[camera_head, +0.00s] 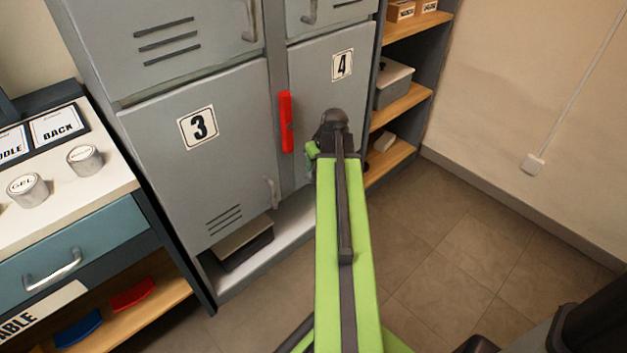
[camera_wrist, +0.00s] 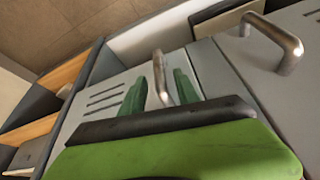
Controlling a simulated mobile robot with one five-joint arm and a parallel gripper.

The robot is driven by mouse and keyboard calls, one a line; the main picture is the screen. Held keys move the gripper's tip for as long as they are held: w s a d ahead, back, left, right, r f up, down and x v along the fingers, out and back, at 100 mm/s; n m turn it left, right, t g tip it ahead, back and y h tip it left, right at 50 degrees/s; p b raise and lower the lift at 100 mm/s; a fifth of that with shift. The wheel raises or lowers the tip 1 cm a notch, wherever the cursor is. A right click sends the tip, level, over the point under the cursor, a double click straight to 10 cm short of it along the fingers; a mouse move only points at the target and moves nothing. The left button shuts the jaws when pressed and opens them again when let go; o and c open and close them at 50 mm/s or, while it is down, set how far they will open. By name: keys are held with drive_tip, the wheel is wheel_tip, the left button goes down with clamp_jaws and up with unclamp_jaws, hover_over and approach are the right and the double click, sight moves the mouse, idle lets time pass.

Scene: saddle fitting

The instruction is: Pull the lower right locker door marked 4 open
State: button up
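The grey locker door marked 4 (camera_head: 318,85) is at the lower right of the lockers and looks shut. My arm hides its lower part in the head view. In the wrist view, which is turned about upside down, the door (camera_wrist: 85,118) shows its vent slots and a metal bar handle (camera_wrist: 159,73). My gripper (camera_wrist: 160,90) is open, with one green finger on each side of this handle. Gaps show between the fingers and the bar. In the head view the fingers are mostly hidden behind my arm.
Door 3 (camera_head: 197,160) is shut at the left; its handle (camera_wrist: 289,52) is close by in the wrist view. A red bar (camera_head: 286,122) is upright between the doors. Shelves (camera_head: 404,103) stand at right, a workbench (camera_head: 68,215) at left. The floor (camera_head: 470,240) at right is clear.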

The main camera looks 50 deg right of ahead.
sight(315, 165)
drive_tip(key=b+x, duration=0.2)
drive_tip(key=x, duration=0.2)
drive_tip(key=shift+w+f+b, duration=0.1)
drive_tip(key=shift+f+b, duration=0.15)
drive_tip(key=shift+b, duration=0.05)
drive_tip(key=shift+r, duration=0.1)
clamp_jaws()
idle(1.0)
